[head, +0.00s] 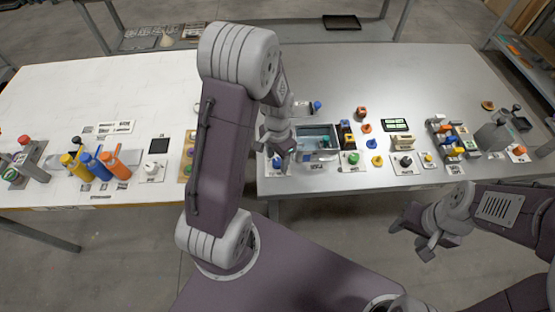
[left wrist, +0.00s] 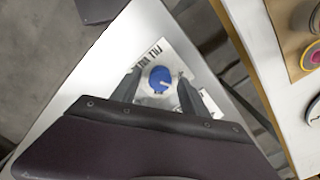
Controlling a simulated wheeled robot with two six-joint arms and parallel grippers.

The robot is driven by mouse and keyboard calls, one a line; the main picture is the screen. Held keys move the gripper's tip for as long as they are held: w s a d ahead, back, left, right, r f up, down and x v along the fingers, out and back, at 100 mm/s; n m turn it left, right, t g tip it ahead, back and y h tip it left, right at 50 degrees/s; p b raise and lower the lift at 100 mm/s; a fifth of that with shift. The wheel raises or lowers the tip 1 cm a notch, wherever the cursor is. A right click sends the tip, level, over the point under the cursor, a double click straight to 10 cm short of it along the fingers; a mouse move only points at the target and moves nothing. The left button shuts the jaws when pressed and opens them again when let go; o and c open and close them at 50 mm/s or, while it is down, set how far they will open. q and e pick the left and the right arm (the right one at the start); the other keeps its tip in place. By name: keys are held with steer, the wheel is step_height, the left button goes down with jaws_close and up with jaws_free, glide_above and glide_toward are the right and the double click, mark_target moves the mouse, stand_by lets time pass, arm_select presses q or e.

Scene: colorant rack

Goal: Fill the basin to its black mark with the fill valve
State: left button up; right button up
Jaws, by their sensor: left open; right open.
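The fill valve is a round blue knob with a white pointer line (left wrist: 160,74) on a white labelled plate near the table's front edge. It also shows in the head view (head: 277,162), partly hidden by my left gripper. My left gripper (left wrist: 160,84) is open, with one finger on each side of the knob; I cannot tell whether they touch it. The grey basin (head: 334,131) stands just to the right of it in the head view. Its black mark and water level are too small to make out. My right gripper (head: 427,243) is open and empty, off the table's front edge.
A green knob (head: 353,158) stands right of the basin, and a clear bottle with a blue cap (head: 317,105) lies behind it. Colored rings and a block rack (head: 451,135) stand farther right. Several colored bottles (head: 117,166) stand on the left white table.

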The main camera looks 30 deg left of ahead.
arm_select(q)
steer(key=shift+w+a+f, duration=0.1)
steer(key=shift+f, duration=0.15)
steer(key=shift+r, duration=0.15)
steer(key=shift+s, duration=0.2)
steer(key=c, duration=0.4)
jaws_close()
steer(key=shift+r+n+p, duration=0.2)
steer(key=shift+n+p, duration=0.5)
steer(key=shift+n, duration=0.3)
steer(key=shift+f+n+p, duration=0.15)
steer(key=shift+n+p, duration=0.15)
steer(key=shift+n, duration=0.7)
steer(key=shift+f, duration=0.1)
